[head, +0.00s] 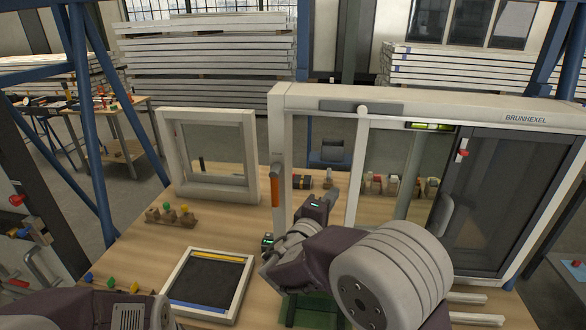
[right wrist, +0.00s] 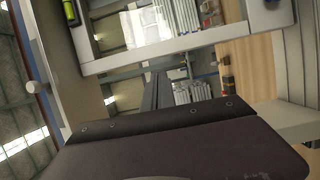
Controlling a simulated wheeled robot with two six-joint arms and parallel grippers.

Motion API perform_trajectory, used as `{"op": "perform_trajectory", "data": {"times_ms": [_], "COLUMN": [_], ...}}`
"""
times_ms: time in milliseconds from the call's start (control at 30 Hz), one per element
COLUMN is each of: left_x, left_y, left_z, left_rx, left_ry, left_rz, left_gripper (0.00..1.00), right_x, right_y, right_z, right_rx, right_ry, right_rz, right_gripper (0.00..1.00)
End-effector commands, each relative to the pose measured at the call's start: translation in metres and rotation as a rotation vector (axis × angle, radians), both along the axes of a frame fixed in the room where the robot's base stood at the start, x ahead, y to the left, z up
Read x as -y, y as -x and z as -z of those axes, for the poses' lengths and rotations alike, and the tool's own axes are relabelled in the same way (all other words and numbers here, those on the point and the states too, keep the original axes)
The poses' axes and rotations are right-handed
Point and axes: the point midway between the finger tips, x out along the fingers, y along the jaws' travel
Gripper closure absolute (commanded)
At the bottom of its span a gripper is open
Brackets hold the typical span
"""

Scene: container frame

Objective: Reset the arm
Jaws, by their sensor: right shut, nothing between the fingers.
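My right arm reaches in from the bottom right of the head view and bends back toward the white frame. Its gripper (head: 330,192) is shut and empty, just in front of the frame's opening near the left upright. In the right wrist view the dark fingers (right wrist: 155,92) lie together, pointing at the frame, with nothing between them. Whether they touch the frame cannot be told. Part of my left arm shows at the bottom left of the head view; its gripper is out of view. The large white frame (head: 300,102) stands upright on the wooden table (head: 150,240).
A smaller white frame (head: 180,118) stands behind at the left. A flat tray (head: 182,275) with a dark inside lies in front of it. A wooden block with coloured knobs (head: 170,218) sits between them. A dark door panel (head: 490,200) is at the right.

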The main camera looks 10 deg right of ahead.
Motion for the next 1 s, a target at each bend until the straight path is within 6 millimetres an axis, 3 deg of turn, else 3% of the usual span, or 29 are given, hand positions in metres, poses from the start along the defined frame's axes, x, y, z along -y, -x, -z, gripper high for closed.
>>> {"op": "perform_trajectory", "data": {"times_ms": [33,100,200,267,333,400,500,600,700,800,1000], "left_x": [0.000,0.000,0.000,0.000,0.000,0.000,0.000,0.000,0.000,0.000,0.000], "left_y": [0.000,0.000,0.000,0.000,0.000,0.000,0.000,0.000,0.000,0.000,0.000], "left_z": [-0.009,-0.014,-0.020,-0.024,-0.027,-0.030,-0.031,-0.030,-0.030,-0.030,-0.030], "left_rx": [0.000,0.000,0.000,0.000,0.000,0.000,0.000,0.000,0.000,0.000,0.000], "left_ry": [0.000,0.000,0.000,0.000,0.000,0.000,0.000,0.000,0.000,0.000,0.000], "left_rz": [0.000,0.000,0.000,0.000,0.000,0.000,0.000,0.000,0.000,0.000,0.000], "left_gripper": [0.64,0.64,0.64,0.64,0.64,0.64,0.64,0.64,0.64,0.64,0.64], "right_x": [0.041,0.097,0.151,0.165,0.160,0.132,0.077,0.030,0.005,0.000,0.000], "right_y": [0.010,0.042,0.105,0.149,0.201,0.242,0.268,0.267,0.253,0.240,0.240], "right_z": [-0.015,-0.003,0.043,0.076,0.117,0.153,0.188,0.205,0.210,0.209,0.209], "right_rx": [0.007,-0.039,-0.187,-0.296,-0.424,-0.533,-0.620,-0.648,-0.640,-0.651,-0.666], "right_ry": [-0.022,-0.112,-0.293,-0.432,-0.633,-0.866,-1.176,-1.393,-1.510,-1.510,-1.496], "right_rz": [0.093,0.265,0.506,0.638,0.767,0.850,0.877,0.827,0.750,0.657,0.641], "right_gripper": [1.00,1.00,1.00,1.00,1.00,1.00,1.00,1.00,1.00,1.00,1.00]}}
